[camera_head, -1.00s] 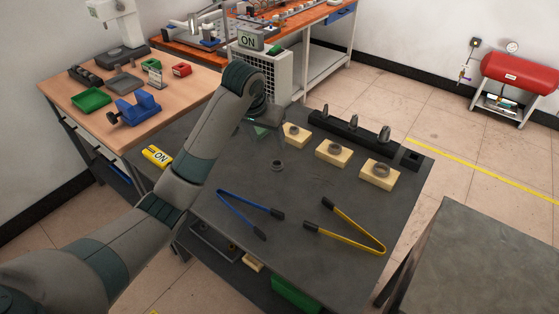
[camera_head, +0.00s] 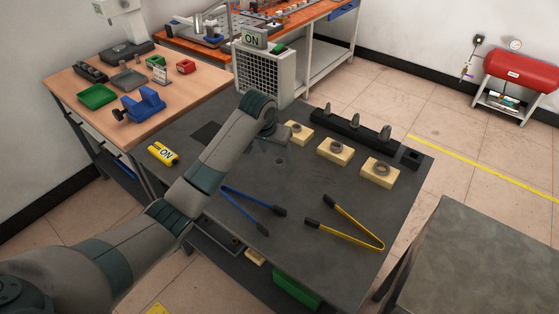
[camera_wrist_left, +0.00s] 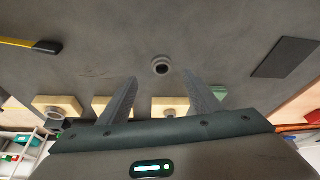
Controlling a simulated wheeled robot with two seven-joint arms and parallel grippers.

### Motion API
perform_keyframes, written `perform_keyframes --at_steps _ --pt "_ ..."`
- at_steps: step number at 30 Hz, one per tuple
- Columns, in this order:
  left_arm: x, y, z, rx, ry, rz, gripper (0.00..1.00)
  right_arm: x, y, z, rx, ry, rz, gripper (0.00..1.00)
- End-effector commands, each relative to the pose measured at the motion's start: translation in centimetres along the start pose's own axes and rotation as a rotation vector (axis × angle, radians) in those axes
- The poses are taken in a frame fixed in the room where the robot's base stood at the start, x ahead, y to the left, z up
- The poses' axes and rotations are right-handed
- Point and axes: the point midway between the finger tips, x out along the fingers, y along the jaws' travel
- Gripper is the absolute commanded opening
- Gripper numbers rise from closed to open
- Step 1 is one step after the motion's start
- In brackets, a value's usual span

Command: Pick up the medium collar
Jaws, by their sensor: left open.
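A small grey collar (camera_wrist_left: 160,65) lies loose on the dark table (camera_wrist_left: 100,50), seen from above in the left wrist view. In the head view this collar (camera_head: 281,161) shows faintly just below my left gripper (camera_head: 284,143). I cannot tell by label which collar is the medium one. In the wrist view my left gripper (camera_wrist_left: 161,82) is open and empty, its fingers spread either side of the loose collar's line. My right gripper is not in view.
Blue tongs (camera_head: 252,202) and yellow tongs (camera_head: 350,225) lie on the table's near part. A black rack (camera_head: 350,128) with upright pegs stands behind the blocks. A white heater unit (camera_head: 266,77) stands behind.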

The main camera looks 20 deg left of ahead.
Motion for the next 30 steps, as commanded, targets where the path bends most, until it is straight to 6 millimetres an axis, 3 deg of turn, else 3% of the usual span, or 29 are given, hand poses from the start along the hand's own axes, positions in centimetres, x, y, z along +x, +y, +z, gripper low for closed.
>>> perform_keyframes --at_steps 6,23,30 --pt "2.5 0.1 0.0 0.000 -0.002 0.002 0.58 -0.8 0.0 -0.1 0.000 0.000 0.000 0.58" --pt "3.3 0.0 -0.1 0.000 -0.001 0.001 0.58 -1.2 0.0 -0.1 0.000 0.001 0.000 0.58" --pt "5.2 -0.3 -0.5 0.000 -0.002 0.000 0.58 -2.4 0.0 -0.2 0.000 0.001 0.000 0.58"
